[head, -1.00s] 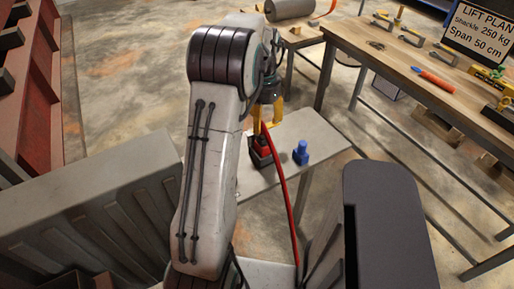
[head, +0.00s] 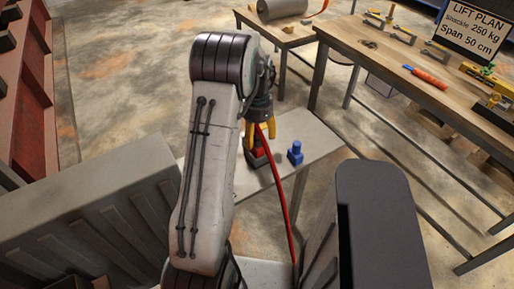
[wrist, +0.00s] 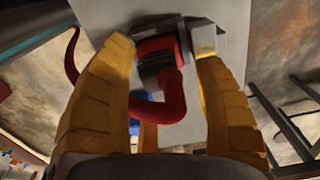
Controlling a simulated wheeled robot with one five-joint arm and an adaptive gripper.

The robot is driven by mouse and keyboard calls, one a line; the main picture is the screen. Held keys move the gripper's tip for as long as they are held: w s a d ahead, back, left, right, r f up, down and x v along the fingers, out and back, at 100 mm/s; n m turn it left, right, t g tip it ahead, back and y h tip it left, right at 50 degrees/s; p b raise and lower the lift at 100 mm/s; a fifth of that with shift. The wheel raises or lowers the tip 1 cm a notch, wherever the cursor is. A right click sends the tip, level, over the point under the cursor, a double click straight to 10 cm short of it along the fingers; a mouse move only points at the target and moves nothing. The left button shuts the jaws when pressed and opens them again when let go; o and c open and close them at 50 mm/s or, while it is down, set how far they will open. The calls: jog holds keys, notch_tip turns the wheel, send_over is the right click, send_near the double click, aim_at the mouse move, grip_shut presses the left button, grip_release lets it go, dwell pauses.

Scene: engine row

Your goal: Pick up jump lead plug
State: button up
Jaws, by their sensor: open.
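The jump lead plug (head: 257,157) is red and dark, with a red cable running from it down toward the front. It stands on a small grey table (head: 318,138). My gripper (head: 261,135) is open just above it, its yellow fingers pointing down. In the wrist view the plug (wrist: 155,47) shows between the spread fingers, with its thick red cable (wrist: 173,98) bending toward the camera. I cannot tell whether any finger touches it. My arm and the fingers hide part of the plug in the head view.
A blue plug-like piece (head: 295,153) stands on the grey table just right of the red plug. A wooden workbench (head: 390,62) with tools and a sign (head: 474,25) is at the right. A grey ribbed block (head: 95,225) lies to the left.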

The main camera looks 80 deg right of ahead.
jog(key=shift+f, duration=0.75)
grip_shut()
